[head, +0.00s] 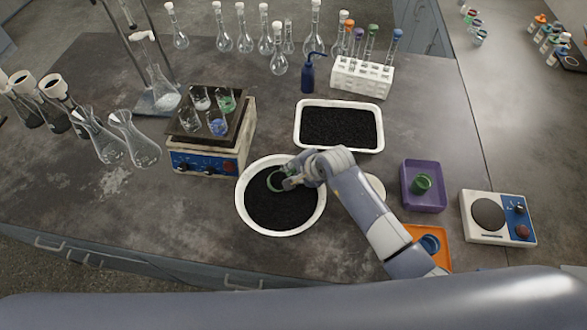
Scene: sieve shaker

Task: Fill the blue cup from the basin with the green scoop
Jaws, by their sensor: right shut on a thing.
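The round white basin (240,208) stands on the bench, filled with black grains. My right gripper (286,183) is over the basin's right part, shut on the green scoop (271,186). The scoop's green rim shows at the grains; I cannot tell how deep it sits or how much it holds. The blue cup (430,243) stands in an orange tray (444,259) at the lower right, partly behind my right forearm. Its inside is too small to read. My left gripper is not in view.
A white rectangular tray (298,130) of black grains lies behind the basin. A purple tray (438,206) with a green cup (421,184) and a scale (489,214) stand right. A shaker (205,163) with small beakers stands left. Flasks line the back.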

